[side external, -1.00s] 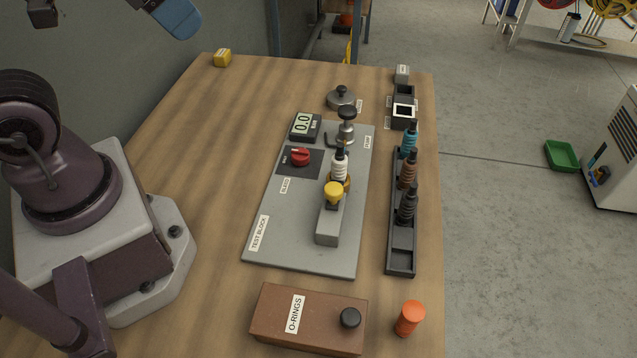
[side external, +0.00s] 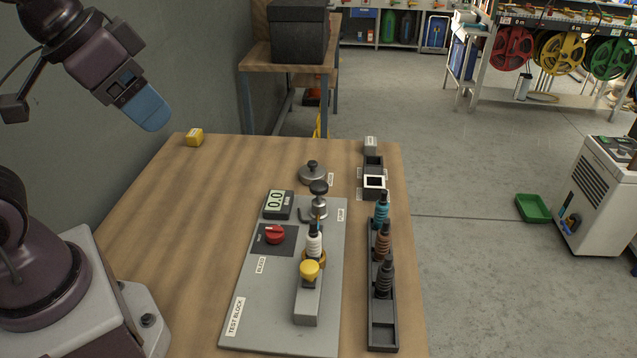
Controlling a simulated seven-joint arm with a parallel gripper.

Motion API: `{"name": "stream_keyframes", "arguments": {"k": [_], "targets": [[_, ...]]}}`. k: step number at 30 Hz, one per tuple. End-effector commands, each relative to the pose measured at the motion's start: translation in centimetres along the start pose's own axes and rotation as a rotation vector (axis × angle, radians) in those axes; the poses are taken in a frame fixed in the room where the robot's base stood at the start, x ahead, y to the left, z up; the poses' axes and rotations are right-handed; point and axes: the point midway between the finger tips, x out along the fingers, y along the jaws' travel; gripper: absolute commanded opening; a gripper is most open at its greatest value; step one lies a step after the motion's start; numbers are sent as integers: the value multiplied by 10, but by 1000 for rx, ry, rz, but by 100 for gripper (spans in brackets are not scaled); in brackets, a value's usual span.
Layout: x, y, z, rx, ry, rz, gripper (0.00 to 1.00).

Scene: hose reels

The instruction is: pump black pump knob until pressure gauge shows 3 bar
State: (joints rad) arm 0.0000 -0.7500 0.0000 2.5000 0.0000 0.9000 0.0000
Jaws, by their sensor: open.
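The black pump knob (side external: 318,188) tops a small metal pump at the far right of the grey test block (side external: 255,318), beside the "PUMP" label. The pressure gauge (side external: 278,204) is a dark box with a pale display at the block's far left, reading 0.0. A red knob (side external: 274,234) on a dark plate sits in front of the gauge. My gripper (side external: 148,108), with blue fingers, hangs at the upper left, above and well apart from the block. It is open and nothing shows in it.
A yellow-capped clamp (side external: 309,272) and a white fitting (side external: 314,243) stand on the block. A black rack (side external: 383,337) with teal, brown and dark fittings lies to its right. The table's left side is bare.

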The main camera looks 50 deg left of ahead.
Motion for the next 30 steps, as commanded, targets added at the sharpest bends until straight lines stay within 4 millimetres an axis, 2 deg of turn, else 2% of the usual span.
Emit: {"name": "stream_keyframes", "arguments": {"k": [28, 29, 30], "targets": [[0, 0, 0, 0, 0, 0, 65], [0, 0, 0, 0, 0, 0, 60], [0, 0, 0, 0, 0, 0, 51]]}}
